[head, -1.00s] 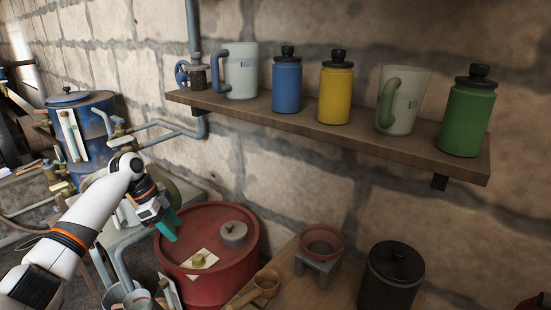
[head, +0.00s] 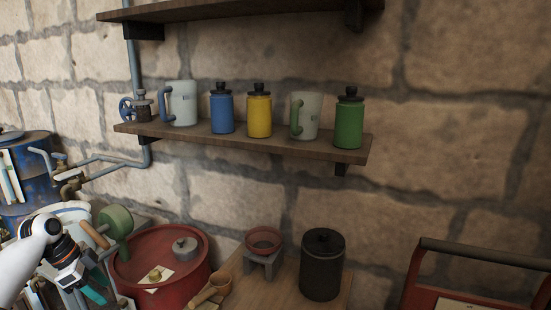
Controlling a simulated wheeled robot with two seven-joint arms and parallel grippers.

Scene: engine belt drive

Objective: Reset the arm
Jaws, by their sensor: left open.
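My left arm comes in from the lower left. Its gripper (head: 88,294), with teal fingertips, is open at the bottom left, in front of the red drum (head: 190,282) and a little left of it. I see nothing between its fingers, though the picture edge is close to them. My right gripper is not in view.
A wall shelf (head: 240,141) holds a blue jar (head: 222,113), a yellow jar (head: 259,115), a green jar (head: 349,124) and two mugs. A black canister (head: 322,266) stands on the wooden table. A blue barrel (head: 37,183) is at left; a red crate-like thing (head: 465,290) is at right.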

